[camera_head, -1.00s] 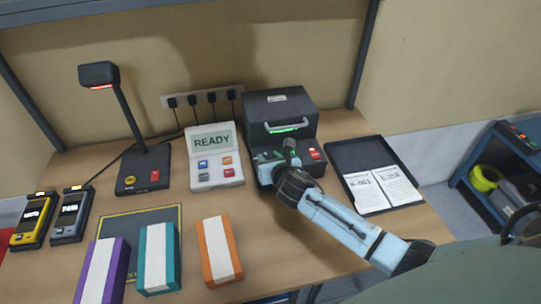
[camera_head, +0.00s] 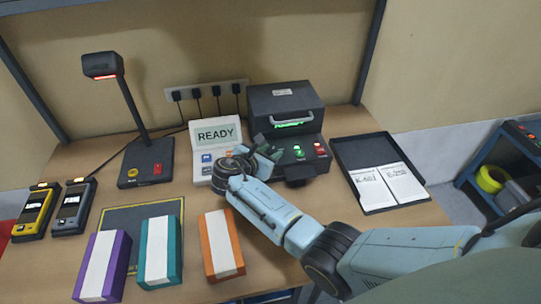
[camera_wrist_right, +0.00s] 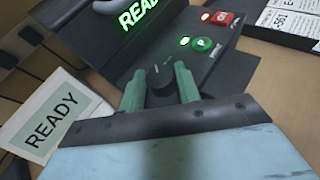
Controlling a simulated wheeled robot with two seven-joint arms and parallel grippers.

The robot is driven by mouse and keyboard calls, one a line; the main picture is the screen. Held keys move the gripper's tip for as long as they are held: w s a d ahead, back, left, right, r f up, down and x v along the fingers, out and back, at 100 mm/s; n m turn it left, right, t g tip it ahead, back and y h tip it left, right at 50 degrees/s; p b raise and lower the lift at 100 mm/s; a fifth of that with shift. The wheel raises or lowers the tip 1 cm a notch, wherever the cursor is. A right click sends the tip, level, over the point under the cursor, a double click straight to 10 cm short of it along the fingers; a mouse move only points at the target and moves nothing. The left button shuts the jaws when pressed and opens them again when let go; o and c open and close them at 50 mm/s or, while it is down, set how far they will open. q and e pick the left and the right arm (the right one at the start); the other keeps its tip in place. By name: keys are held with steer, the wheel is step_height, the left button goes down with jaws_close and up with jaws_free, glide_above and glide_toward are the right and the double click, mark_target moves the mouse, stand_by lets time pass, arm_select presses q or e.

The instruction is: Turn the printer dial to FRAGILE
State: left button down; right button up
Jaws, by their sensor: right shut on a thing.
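The black printer (camera_head: 285,100) stands at the back of the table with a lit green display. Its front panel also shows in the right wrist view (camera_wrist_right: 222,62). The dark dial (camera_wrist_right: 160,82) with a pale pointer mark sits on that panel, between the green fingers of my right gripper (camera_wrist_right: 160,90). The gripper is shut on the dial. In the head view my right gripper (camera_head: 268,150) reaches the left end of the panel and hides the dial. The words around the dial are not readable. My left gripper is not in view.
On the panel are a green button (camera_head: 299,153) and a red button (camera_head: 320,148). A READY screen (camera_head: 216,133) stands just left of the gripper. A black tray (camera_head: 357,150) with labels lies to the right. Purple, teal and orange boxes (camera_head: 221,245) line the front.

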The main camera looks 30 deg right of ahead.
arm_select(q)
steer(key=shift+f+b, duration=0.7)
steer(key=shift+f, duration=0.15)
arm_select(e)
steer(key=shift+w+a+f+m+g+h, duration=0.1)
steer(key=shift+m+g+h, duration=0.4)
steer(key=shift+m+g, duration=0.55)
steer(key=o, duration=1)
steer(key=shift+c, duration=0.2)
